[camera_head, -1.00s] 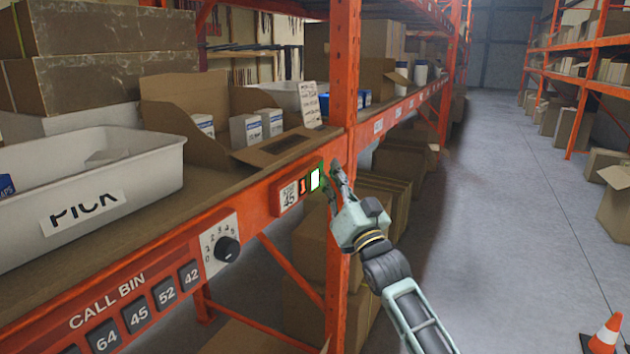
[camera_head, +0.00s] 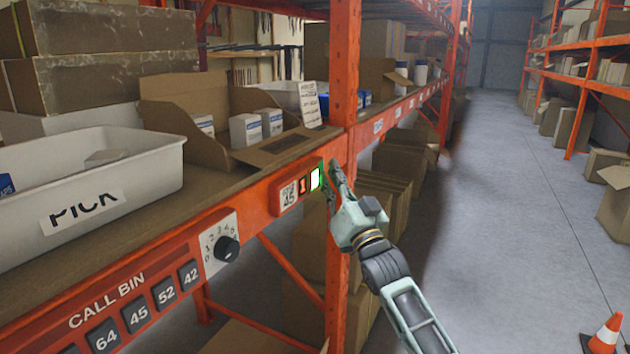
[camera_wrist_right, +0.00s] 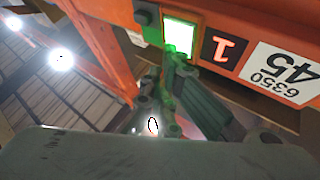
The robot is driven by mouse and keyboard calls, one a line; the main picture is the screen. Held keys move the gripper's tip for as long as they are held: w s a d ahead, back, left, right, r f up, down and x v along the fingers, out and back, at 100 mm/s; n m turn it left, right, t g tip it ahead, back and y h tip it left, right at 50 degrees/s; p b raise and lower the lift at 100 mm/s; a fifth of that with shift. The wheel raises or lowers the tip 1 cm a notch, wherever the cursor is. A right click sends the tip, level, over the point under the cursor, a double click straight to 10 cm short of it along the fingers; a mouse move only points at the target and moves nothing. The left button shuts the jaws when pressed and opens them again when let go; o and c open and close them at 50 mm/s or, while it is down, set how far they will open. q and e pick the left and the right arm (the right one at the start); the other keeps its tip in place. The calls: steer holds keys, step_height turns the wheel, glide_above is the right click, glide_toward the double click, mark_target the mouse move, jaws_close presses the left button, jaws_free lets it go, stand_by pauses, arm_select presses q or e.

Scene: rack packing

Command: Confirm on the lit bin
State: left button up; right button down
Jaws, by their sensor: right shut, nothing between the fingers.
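The bin module on the orange beam carries a white label reading 45 (camera_head: 289,194), a small red digit display showing 1 (camera_head: 303,187) and a lit white-green button (camera_head: 315,179). The lit button (camera_wrist_right: 179,36), the digit (camera_wrist_right: 221,49) and the label (camera_wrist_right: 282,73) also show in the right wrist view. My right gripper (camera_head: 333,170) is shut and empty, its fingertips right beside the lit button. In the wrist view its fingertips (camera_wrist_right: 172,60) overlap the button's lower edge, with green light on them; I cannot tell whether they touch. My left gripper is not in view.
An open carton (camera_head: 170,118) with small white boxes stands on the shelf above the module. A white PICK tote (camera_head: 150,165) is at left. A dial (camera_head: 227,249) and CALL BIN buttons (camera_head: 138,314) are on the beam. An orange upright (camera_head: 345,70) stands close behind the gripper.

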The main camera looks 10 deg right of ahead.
steer(key=shift+w+a, duration=0.15)
steer(key=shift+a, duration=0.1)
steer(key=shift+w+a, duration=0.25)
steer(key=shift+a, duration=0.1)
stand_by(0.7)
steer(key=shift+d, duration=0.1)
steer(key=shift+s+d, duration=0.5)
steer(key=shift+d, duration=0.1)
stand_by(0.3)
steer(key=s+d, duration=0.1)
steer(key=s+d+p, duration=0.1)
steer(key=d+p, duration=0.1)
steer(key=d, duration=0.1)
steer(key=shift+s+d, duration=0.1)
steer(key=shift+s, duration=0.3)
stand_by(0.4)
